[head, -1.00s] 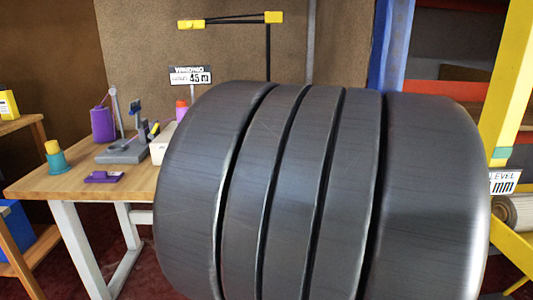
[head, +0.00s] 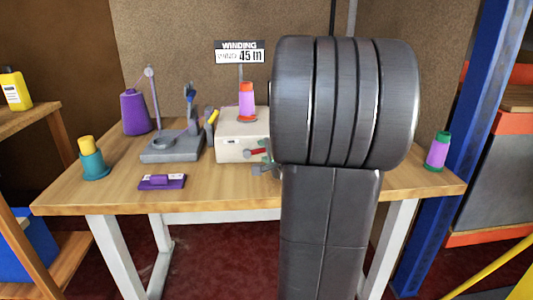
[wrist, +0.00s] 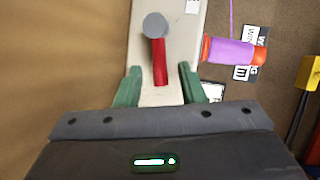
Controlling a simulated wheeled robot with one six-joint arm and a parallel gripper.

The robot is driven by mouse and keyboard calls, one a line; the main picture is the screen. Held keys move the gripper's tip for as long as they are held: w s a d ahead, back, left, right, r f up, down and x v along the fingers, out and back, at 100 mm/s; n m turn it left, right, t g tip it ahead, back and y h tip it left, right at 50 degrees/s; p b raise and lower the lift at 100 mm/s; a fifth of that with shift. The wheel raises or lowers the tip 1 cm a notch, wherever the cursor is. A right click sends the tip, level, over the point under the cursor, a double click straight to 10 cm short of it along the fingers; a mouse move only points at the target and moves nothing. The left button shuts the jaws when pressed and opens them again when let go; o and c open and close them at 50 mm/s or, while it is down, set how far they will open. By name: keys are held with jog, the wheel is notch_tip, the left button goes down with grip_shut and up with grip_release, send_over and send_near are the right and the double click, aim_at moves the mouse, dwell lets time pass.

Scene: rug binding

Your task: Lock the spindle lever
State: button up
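The red spindle lever (head: 254,152) sticks out from the front of the cream winder box (head: 232,141). In the wrist view the red lever (wrist: 159,62) runs from a round grey hub (wrist: 157,25) down between my fingers. My gripper (wrist: 160,82) is open, with one green finger on each side of the lever's end and visible gaps to it. In the head view my arm hides the right part of the box and most of my gripper. A purple-pink spool with orange ends (head: 246,100) stands on top of the box.
A grey thread stand (head: 172,146), a purple cone (head: 135,112), a teal-and-yellow spool (head: 94,163) and a purple block (head: 162,181) are on the table left of the box. A green-ended spool (head: 438,152) stands at the right. The WINDING sign (head: 239,52) is behind.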

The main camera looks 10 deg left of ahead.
jog(key=shift+c, duration=0.3)
grip_shut()
jog(key=shift+f+b, duration=0.4)
jog(key=shift+b, duration=0.5)
jog(key=shift+m+b, duration=0.4)
jog(key=shift+b, duration=0.05)
jog(key=shift+o, duration=0.3)
grip_release()
jog(key=shift+y, duration=0.3)
jog(key=shift+d+r, duration=0.1)
jog(key=p+v, duration=0.2)
jog(key=v, duration=1.1)
jog(key=shift+s+d, duration=0.15)
jog(key=shift+s, duration=0.2)
